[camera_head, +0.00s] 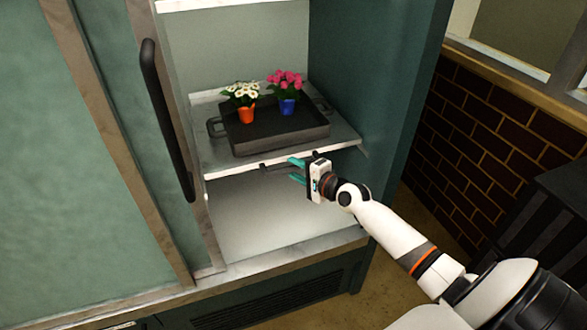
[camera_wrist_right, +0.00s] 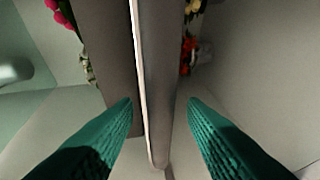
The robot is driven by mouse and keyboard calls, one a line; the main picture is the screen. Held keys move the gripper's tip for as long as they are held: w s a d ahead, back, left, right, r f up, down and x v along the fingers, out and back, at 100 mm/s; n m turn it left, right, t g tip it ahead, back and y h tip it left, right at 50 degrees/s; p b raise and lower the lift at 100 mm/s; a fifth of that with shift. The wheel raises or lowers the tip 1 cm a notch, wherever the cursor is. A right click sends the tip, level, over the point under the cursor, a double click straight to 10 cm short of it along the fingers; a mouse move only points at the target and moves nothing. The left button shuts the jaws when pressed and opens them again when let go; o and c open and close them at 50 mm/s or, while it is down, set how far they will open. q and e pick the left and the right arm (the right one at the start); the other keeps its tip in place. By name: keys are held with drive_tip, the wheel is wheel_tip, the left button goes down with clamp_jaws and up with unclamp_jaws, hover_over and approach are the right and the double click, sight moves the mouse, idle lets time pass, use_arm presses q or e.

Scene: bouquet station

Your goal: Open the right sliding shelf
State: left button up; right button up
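The right sliding shelf (camera_head: 225,167) is a pale board inside the open cabinet bay, with a dark handle (camera_head: 272,167) low on its front edge. My right gripper (camera_head: 296,171) is at the shelf's front edge near the handle. Its teal fingers are spread. In the right wrist view, the fingers (camera_wrist_right: 162,125) stand apart on either side of a dark bar with a pale strip, likely the shelf's front edge or handle. Gaps show between the fingers and the bar. My left gripper is not in view.
A dark tray (camera_head: 283,145) on the shelf holds an orange pot (camera_head: 247,116) of white flowers and a blue pot (camera_head: 287,107) of pink flowers. A cabinet door with a long dark handle (camera_head: 165,120) is at left. A dark piece of furniture (camera_head: 552,215) stands at right.

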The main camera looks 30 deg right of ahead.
drive_tip(key=shift+x, duration=0.85)
drive_tip(key=shift+c, duration=0.2)
clamp_jaws()
drive_tip(key=shift+f, duration=0.1)
